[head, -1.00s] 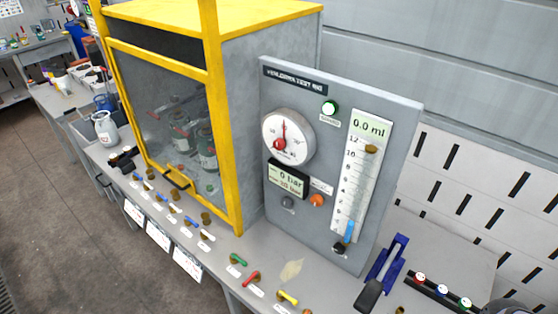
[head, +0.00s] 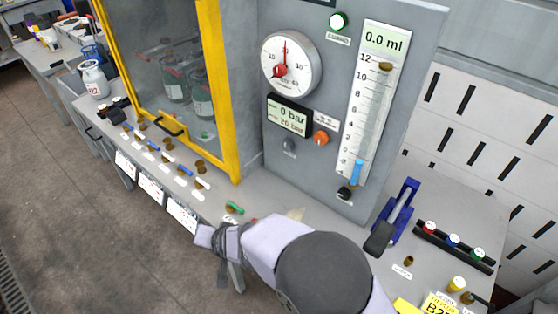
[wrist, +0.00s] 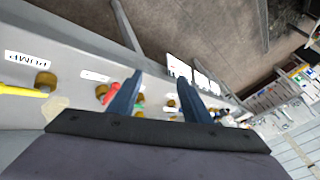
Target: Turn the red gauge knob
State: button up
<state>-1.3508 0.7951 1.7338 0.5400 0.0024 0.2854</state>
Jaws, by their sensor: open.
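Two red parts could be the red gauge knob. A red-centred knob (head: 280,71) sits on the white round dial (head: 303,62) of the grey panel. A red valve handle (wrist: 111,93) with a brass fitting lies on the bench front, beside the left finger in the wrist view; its label is too small to read. In the head view my arm hides most of that handle. My gripper (wrist: 161,73) is open and empty, its two blue fingers over the row of valves. A green handle (head: 235,209) is close by.
A yellow handle (wrist: 22,91) marked PUMP is to the left in the wrist view. The grey panel (head: 412,90) and yellow-framed cabinet (head: 222,100) stand behind the valves. A blue lever (head: 393,216) is at right. The floor (head: 60,190) in front is clear.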

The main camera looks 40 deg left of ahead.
jog(key=w+a+r+m+t+y, duration=0.3)
jog(key=w+a+r+m+t, duration=0.3)
jog(key=r, duration=0.4)
jog(key=w+a+r+m+t+y, duration=0.2)
jog(key=w+a+r+m+t, duration=0.15)
jog(key=w+r+m, duration=0.45)
jog(key=m+t+h, duration=0.6)
jog(key=m+t, duration=0.3)
jog(key=m, duration=0.6)
send_near(278, 74)
jog(key=w, duration=0.1)
jog(key=shift+w+a+r, duration=0.15)
jog(key=shift+w, duration=0.05)
jog(key=shift+w, duration=0.1)
jog(key=shift+p+x, duration=2.25)
jog(key=shift+x, duration=1.3)
